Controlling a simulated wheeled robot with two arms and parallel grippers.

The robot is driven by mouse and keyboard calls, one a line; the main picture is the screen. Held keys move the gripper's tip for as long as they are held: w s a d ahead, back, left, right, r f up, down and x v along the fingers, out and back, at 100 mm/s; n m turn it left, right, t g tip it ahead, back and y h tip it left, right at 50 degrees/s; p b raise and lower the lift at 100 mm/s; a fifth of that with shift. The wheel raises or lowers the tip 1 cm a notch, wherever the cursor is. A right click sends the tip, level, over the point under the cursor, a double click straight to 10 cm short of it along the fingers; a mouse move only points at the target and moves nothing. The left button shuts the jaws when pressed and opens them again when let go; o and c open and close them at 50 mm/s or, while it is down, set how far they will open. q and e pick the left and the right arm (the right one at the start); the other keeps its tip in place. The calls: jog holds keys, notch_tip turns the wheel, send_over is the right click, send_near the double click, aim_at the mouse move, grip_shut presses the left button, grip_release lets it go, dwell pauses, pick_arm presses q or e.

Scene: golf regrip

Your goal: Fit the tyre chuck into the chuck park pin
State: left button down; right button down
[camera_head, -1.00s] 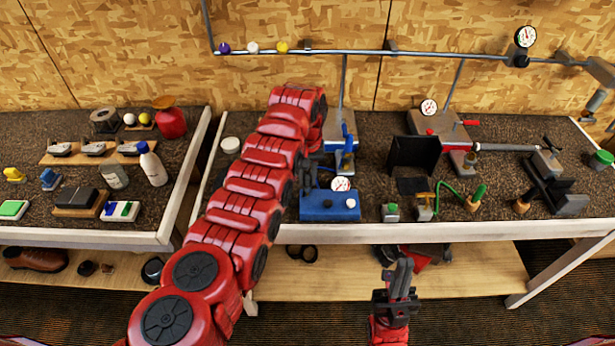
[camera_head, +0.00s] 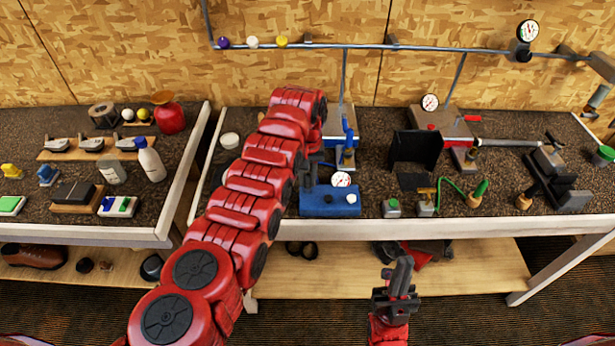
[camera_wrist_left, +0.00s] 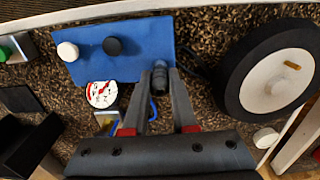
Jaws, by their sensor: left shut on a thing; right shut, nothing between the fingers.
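My left gripper (camera_wrist_left: 160,100) is shut on a small dark cylindrical piece, the tyre chuck (camera_wrist_left: 160,80), seen between the fingertips in the left wrist view. A blue hose shows just below it. In the head view, my left gripper (camera_head: 309,172) is by the left rear of a blue block (camera_head: 330,204), partly hidden by my red arm. In the wrist view the blue block (camera_wrist_left: 135,65) carries a white knob (camera_wrist_left: 67,51) and a black knob (camera_wrist_left: 112,45). I cannot tell which part is the park pin. My right gripper (camera_head: 401,277) is shut and empty in front of the bench.
A tyre with a white hub (camera_wrist_left: 268,80) lies right of the gripper in the wrist view. A round gauge (camera_head: 341,179) is at the block's rear. A black upright panel (camera_head: 416,150) and a green hose (camera_head: 452,187) are to the right.

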aim_at(307, 175)
pick_arm(q)
jog(key=c, duration=0.6)
grip_release()
jog(key=shift+c, duration=0.2)
jog(key=shift+r+b, duration=0.3)
jog(key=shift+r, duration=0.25)
notch_tip(307, 175, up, 7)
jog(key=shift+r+b, duration=0.1)
jog(key=shift+b, duration=1.1)
notch_tip(307, 175, up, 9)
jog(key=p, duration=0.8)
